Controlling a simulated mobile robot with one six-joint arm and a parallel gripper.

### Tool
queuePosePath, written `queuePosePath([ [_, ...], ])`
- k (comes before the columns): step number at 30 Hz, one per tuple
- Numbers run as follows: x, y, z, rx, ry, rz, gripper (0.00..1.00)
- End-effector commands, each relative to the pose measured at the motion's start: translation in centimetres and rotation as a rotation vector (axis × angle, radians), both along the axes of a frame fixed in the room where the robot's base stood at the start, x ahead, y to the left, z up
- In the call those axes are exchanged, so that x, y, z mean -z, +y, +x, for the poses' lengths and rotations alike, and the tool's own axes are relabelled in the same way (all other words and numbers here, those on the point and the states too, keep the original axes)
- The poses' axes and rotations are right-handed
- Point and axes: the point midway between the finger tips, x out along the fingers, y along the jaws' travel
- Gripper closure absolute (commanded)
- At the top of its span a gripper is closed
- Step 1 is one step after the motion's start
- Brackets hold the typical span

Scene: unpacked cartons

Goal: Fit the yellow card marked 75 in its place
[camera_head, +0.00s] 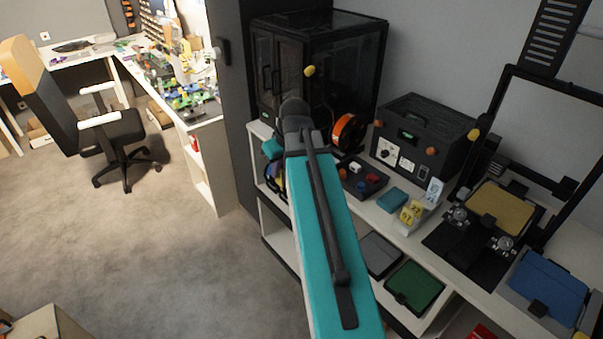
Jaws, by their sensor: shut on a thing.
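My arm's teal link rises from the bottom centre to a dark joint in front of the shelf. My gripper does not show; what it holds cannot be seen either. Small yellow pieces (411,212) stand in a small pale holder (408,228) on the shelf top, right of my arm. They carry dark marks too small to read, so I cannot tell whether one is the card marked 75. A white card (434,190) with a small picture stands just behind them.
A teal box (392,200) lies left of the holder. A black box with dials (423,135), an orange spool (348,132) and a dark glass cabinet (318,65) stand behind. A black press-like frame (470,238) and a blue pad (548,285) stand right. Open carpet (150,240) lies left.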

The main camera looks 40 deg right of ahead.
Motion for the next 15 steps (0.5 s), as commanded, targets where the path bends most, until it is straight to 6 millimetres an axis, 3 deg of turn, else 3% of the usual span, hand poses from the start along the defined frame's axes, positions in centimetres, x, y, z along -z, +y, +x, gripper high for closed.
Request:
queuePosePath([
  [6, -0.8, 5.4, 2.9, -0.002, 0.001, -0.003, 1.0],
  [15, -2.2, 13.0, 5.7, 0.004, -0.003, -0.006, 1.0],
])
